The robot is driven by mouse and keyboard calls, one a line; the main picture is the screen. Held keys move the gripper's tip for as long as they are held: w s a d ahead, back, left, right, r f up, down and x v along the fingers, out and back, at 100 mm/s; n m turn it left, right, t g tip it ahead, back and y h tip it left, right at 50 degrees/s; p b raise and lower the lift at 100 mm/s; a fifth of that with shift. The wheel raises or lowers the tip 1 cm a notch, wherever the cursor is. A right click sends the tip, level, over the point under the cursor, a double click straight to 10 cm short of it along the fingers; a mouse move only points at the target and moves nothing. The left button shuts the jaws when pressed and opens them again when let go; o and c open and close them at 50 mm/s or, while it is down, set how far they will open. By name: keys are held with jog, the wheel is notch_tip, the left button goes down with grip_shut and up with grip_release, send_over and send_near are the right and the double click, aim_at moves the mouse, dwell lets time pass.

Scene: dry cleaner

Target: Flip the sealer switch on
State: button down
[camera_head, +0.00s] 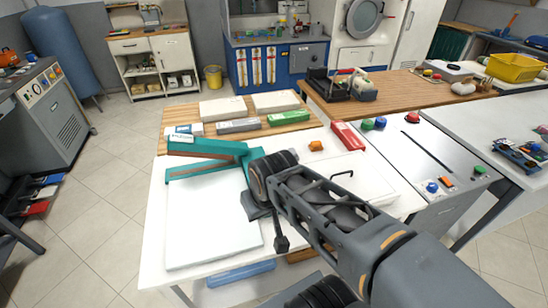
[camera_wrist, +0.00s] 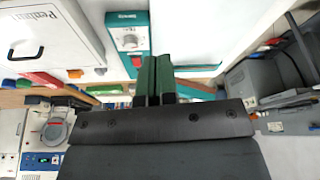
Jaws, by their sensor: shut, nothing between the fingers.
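The teal sealer (camera_head: 205,146) lies on the white table in the head view, its right end partly hidden by my wrist. In the wrist view its teal end (camera_wrist: 112,42) has a pale panel with a label and a round dial (camera_wrist: 130,41). A small red part (camera_wrist: 137,61), which looks like the switch, sits below the dial. My gripper (camera_wrist: 155,59) has dark green fingers, shut together and empty. The fingertips overlap the sealer's edge in the wrist view, just right of the red part. I cannot tell whether they touch it. The fingers are hidden in the head view.
A flat white board (camera_head: 213,225) lies on the table in front of the sealer. A red box (camera_head: 347,136) and a small orange object (camera_head: 316,146) lie to the right. Behind, a wooden top (camera_head: 178,113) carries several flat packs. A grey counter (camera_head: 415,160) stands right.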

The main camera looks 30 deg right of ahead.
jog(key=shift+a, duration=0.1)
jog(key=w+d+f+m+b, duration=0.1)
jog(key=w+d, duration=0.5)
jog(key=w, duration=0.6)
jog(key=w+d+f+m+b, duration=0.1)
jog(key=w+d, duration=0.5)
jog(key=w, duration=0.7)
jog(key=shift+f+h, duration=0.2)
jog(key=shift+h, duration=0.2)
jog(key=p+x, duration=0.1)
jog(key=x, duration=1.3)
jog(key=shift+s, duration=0.15)
